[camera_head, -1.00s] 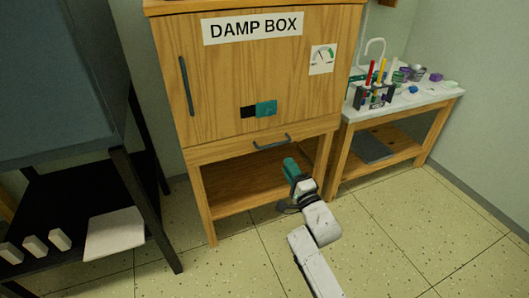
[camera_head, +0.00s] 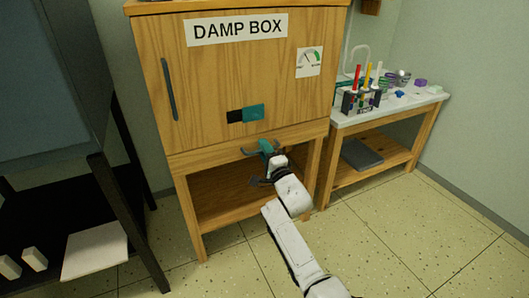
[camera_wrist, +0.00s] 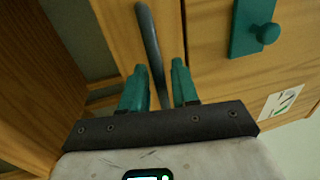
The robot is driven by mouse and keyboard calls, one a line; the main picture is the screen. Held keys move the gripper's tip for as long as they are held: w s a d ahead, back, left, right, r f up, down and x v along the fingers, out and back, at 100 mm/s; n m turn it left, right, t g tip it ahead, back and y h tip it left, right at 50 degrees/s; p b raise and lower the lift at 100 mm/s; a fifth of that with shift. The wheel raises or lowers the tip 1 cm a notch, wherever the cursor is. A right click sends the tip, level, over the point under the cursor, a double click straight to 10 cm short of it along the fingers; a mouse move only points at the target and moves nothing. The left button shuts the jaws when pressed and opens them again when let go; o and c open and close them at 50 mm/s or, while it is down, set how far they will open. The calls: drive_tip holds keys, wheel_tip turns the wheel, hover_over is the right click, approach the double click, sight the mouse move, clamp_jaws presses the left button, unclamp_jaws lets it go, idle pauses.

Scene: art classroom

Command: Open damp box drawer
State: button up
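The damp box is a wooden cabinet (camera_head: 212,85) with a labelled door. Its drawer (camera_head: 205,157) is a narrow wooden front below the door and looks shut. The drawer's dark bar handle shows in the wrist view (camera_wrist: 147,35); in the head view my gripper largely covers it. My gripper (camera_head: 266,148) is at the drawer front. In the wrist view its two teal fingers (camera_wrist: 158,70) stand apart, one on each side of the handle. Small gaps seem to show between fingers and bar, so it looks open around the handle.
The door has a dark vertical handle (camera_head: 169,90) and a teal latch (camera_head: 253,113), also in the wrist view (camera_wrist: 267,33). A side table (camera_head: 415,103) with art supplies stands at right, a dark rack (camera_head: 128,225) at left. Floor in front is free.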

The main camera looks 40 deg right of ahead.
drive_tip(key=shift+c, duration=0.2)
clamp_jaws()
drive_tip(key=shift+s, duration=0.15)
drive_tip(key=r+p+v, duration=0.2)
drive_tip(key=p+v, duration=0.6)
drive_tip(key=v, duration=0.3)
drive_tip(key=r+p+v, duration=0.2)
drive_tip(key=p+v, duration=0.6)
drive_tip(key=v, duration=0.4)
drive_tip(key=shift+s+a, duration=0.2)
drive_tip(key=shift+s, duration=0.5)
drive_tip(key=shift+r, duration=0.15)
drive_tip(key=shift+o, duration=0.2)
unclamp_jaws()
